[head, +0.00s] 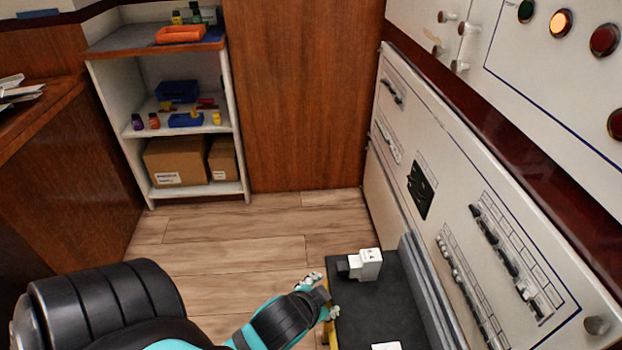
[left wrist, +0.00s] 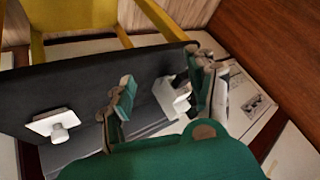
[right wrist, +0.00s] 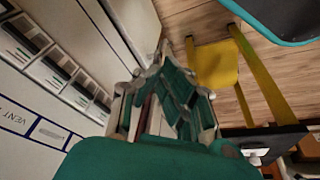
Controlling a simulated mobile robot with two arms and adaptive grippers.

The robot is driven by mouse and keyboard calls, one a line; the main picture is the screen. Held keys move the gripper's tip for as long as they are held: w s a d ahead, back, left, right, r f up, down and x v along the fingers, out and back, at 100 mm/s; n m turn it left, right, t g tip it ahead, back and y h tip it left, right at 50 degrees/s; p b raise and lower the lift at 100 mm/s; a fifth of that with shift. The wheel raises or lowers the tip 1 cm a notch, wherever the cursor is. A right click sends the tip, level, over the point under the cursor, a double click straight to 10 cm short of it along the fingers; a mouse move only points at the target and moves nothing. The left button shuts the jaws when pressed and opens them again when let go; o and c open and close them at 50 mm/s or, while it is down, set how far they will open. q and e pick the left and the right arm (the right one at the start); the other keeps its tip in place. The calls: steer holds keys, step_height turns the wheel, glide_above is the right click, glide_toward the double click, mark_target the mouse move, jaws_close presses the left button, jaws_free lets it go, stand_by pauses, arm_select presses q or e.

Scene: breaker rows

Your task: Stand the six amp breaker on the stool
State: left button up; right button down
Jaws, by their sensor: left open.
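A white breaker with a dark part on its side (head: 368,264) stands upright on a black tabletop (head: 375,310). It also shows in the left wrist view (left wrist: 172,97). Its rating is too small to read. My left gripper (head: 328,298) is open just left of it. In the left wrist view its fingers (left wrist: 162,95) lie on either side of the breaker, with no clear contact. A yellow stool (right wrist: 215,65) stands below in the right wrist view; part of it shows in the left wrist view (left wrist: 80,14). My right gripper (right wrist: 165,55) is empty, its fingers leaning together.
A second white piece with a round knob (left wrist: 52,125) lies on the same tabletop. A tall pale panel with rows of switches (head: 480,200) rises to the right. A shelf with boxes (head: 240,120) stands at the back. The wooden floor (head: 230,230) between is clear.

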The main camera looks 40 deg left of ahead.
arm_select(q)
steer(key=s+d+f+g+h, duration=0.1)
steer(key=s+d+f+g, duration=0.1)
steer(key=s, duration=0.2)
steer(key=s+d+f+n+g+h, duration=0.1)
steer(key=s+d+f+g, duration=0.1)
steer(key=s, duration=0.3)
steer(key=shift+d+f+g, duration=0.3)
steer(key=shift+d+g, duration=0.2)
steer(key=shift+d, duration=0.3)
steer(key=shift+c, duration=0.4)
